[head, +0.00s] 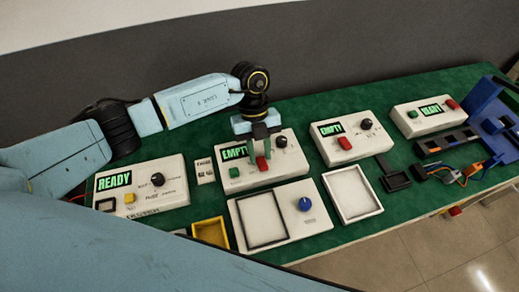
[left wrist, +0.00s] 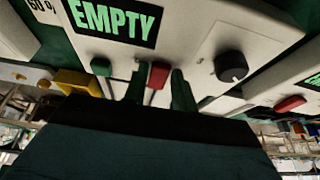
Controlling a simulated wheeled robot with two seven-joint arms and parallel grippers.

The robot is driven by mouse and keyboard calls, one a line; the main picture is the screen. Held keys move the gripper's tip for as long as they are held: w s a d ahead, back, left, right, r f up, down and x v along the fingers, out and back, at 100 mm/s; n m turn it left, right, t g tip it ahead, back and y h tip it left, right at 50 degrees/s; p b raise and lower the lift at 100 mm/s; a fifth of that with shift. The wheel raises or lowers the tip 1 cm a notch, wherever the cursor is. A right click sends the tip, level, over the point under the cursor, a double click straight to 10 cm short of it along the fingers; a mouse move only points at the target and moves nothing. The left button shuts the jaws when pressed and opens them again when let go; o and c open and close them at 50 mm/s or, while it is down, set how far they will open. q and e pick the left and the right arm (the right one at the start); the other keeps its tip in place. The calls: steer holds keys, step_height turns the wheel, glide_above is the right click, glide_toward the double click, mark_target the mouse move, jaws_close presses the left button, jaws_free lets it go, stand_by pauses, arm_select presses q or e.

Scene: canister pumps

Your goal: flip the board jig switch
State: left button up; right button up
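My left gripper (head: 259,155) points down over a white control box (head: 290,166) whose green display reads EMPTY. Its two fingers are apart, one on each side of the box's red switch (head: 262,164). The red switch also shows between the fingertips in the left wrist view (left wrist: 159,74), with a gap beside it; contact cannot be told. A green button (head: 235,172) is left of the switch and a black knob (head: 280,141) is right of it. No label naming the board jig is readable. My right gripper is not in view.
Another EMPTY box (head: 365,137) with a red switch stands to the right. READY boxes stand at the left (head: 172,192) and far right (head: 395,109). A blue fixture (head: 478,97) is at the right edge. A white panel with a blue knob (head: 305,204) lies in front.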

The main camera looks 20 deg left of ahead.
mark_target(259, 157)
arm_select(q)
jaws_close()
steer(key=t+p, duration=0.1)
steer(key=p, duration=0.1)
steer(key=r+t+y+p, duration=0.1)
steer(key=p, duration=0.1)
steer(key=shift+s+d, duration=0.2)
steer(key=shift+s, duration=0.15)
steer(key=shift+f+t+y+p, duration=0.2)
steer(key=shift+t+y+p, duration=0.2)
steer(key=shift+y+p, duration=0.15)
steer(key=shift+o, duration=2.2)
jaws_free()
step_height(259, 157, up, 13)
steer(key=w, duration=0.1)
steer(key=shift+a+r, duration=0.15)
steer(key=shift+a, duration=0.15)
